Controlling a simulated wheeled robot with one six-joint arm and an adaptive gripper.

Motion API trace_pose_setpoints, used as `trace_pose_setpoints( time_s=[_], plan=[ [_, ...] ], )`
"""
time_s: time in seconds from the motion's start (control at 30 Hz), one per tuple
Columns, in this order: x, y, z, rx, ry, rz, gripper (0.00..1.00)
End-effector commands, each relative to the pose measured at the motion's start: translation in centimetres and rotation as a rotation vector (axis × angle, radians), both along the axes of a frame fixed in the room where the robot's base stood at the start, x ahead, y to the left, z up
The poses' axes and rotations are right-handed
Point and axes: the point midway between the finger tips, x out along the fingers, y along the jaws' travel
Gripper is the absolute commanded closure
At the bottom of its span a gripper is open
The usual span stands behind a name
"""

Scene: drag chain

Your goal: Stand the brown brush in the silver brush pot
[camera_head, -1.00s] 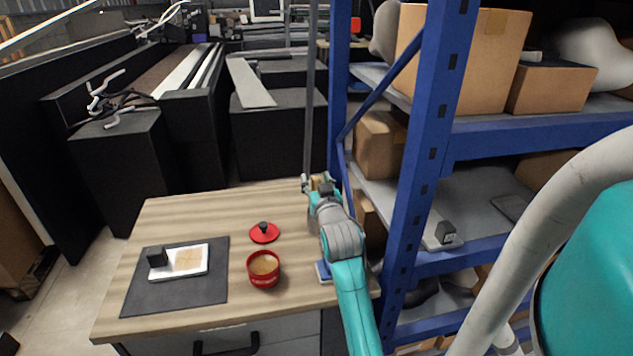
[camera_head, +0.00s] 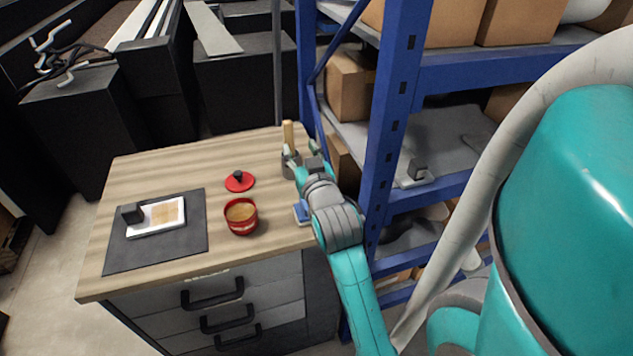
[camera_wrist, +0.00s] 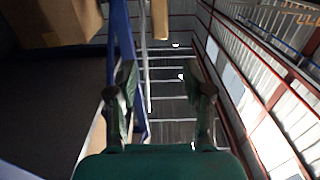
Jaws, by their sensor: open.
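The brown brush (camera_head: 288,134) stands roughly upright in the head view, its light brown upper part rising from the silver brush pot (camera_head: 290,170). The pot is a small grey cylinder near the back right corner of the table, partly hidden by my gripper (camera_head: 303,153). My gripper is open, with its fingers just right of and in front of the brush. In the wrist view my gripper (camera_wrist: 166,84) has its fingers apart with nothing between them. The brush (camera_wrist: 160,20) shows beyond them at the top edge. The brush's lower end is hidden.
A red bowl (camera_head: 241,218), a red lid (camera_head: 240,181) and a dark mat (camera_head: 190,237) with a white tray (camera_head: 145,227) lie to the left. A blue object (camera_head: 302,212) lies by my arm. A blue shelf rack (camera_head: 385,140) stands close on the right.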

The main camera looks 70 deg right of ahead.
Motion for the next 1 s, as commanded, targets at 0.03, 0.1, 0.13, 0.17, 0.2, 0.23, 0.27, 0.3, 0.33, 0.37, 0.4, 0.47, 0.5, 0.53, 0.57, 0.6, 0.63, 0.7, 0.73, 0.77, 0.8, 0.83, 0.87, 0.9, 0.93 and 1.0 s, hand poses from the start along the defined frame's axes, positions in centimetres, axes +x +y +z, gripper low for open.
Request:
trace_pose_setpoints(
  time_s=[0.03, 0.1, 0.13, 0.17, 0.2, 0.23, 0.27, 0.3, 0.33, 0.37, 0.4, 0.47, 0.5, 0.53, 0.57, 0.6, 0.63, 0.7, 0.73, 0.77, 0.8, 0.83, 0.87, 0.9, 0.93, 1.0],
  plan=[
    [0.0, 0.0, 0.0, 0.0, 0.0, 0.0, 0.5],
    [0.0, 0.1, 0.0, 0.0, 0.0, 0.001, 0.5],
    [0.0, 0.2, -0.2, 0.0, 0.001, 0.004, 0.5],
    [0.1, 0.4, -0.4, 0.002, 0.003, 0.008, 0.5],
    [0.2, 0.9, -0.8, 0.003, 0.006, 0.018, 0.5],
    [0.3, 1.4, -1.3, 0.006, 0.01, 0.028, 0.5],
    [0.4, 2.1, -1.9, 0.008, 0.016, 0.042, 0.5],
    [0.6, 3.1, -2.8, 0.012, 0.023, 0.064, 0.5],
    [0.7, 4.1, -3.6, 0.014, 0.029, 0.082, 0.5],
    [0.8, 5.1, -4.4, 0.018, 0.035, 0.104, 0.5],
    [0.9, 6.7, -5.6, 0.023, 0.044, 0.135, 0.5],
    [0.8, 9.0, -7.3, 0.029, 0.058, 0.182, 0.5],
    [0.6, 10.6, -8.4, 0.032, 0.067, 0.212, 0.5],
    [0.4, 11.8, -9.1, 0.036, 0.074, 0.235, 0.5],
    [0.2, 12.9, -9.9, 0.037, 0.079, 0.258, 0.5],
    [-0.2, 14.4, -10.8, 0.041, 0.088, 0.288, 0.5],
    [-0.5, 15.6, -11.5, 0.044, 0.093, 0.311, 0.5],
    [-1.5, 18.1, -13.0, 0.052, 0.107, 0.362, 0.5],
    [-2.0, 19.2, -13.6, 0.055, 0.112, 0.384, 0.5],
    [-2.5, 20.2, -14.1, 0.058, 0.118, 0.405, 0.5],
    [-3.3, 21.6, -14.8, 0.062, 0.127, 0.434, 0.5],
    [-3.9, 22.6, -15.3, 0.064, 0.131, 0.456, 0.5],
    [-4.5, 23.6, -15.8, 0.068, 0.137, 0.476, 0.5],
    [-5.4, 24.8, -16.4, 0.072, 0.146, 0.504, 0.5],
    [-6.2, 25.7, -16.8, 0.076, 0.152, 0.525, 0.5],
    [-8.0, 27.7, -17.6, 0.082, 0.165, 0.572, 0.5]
  ],
)
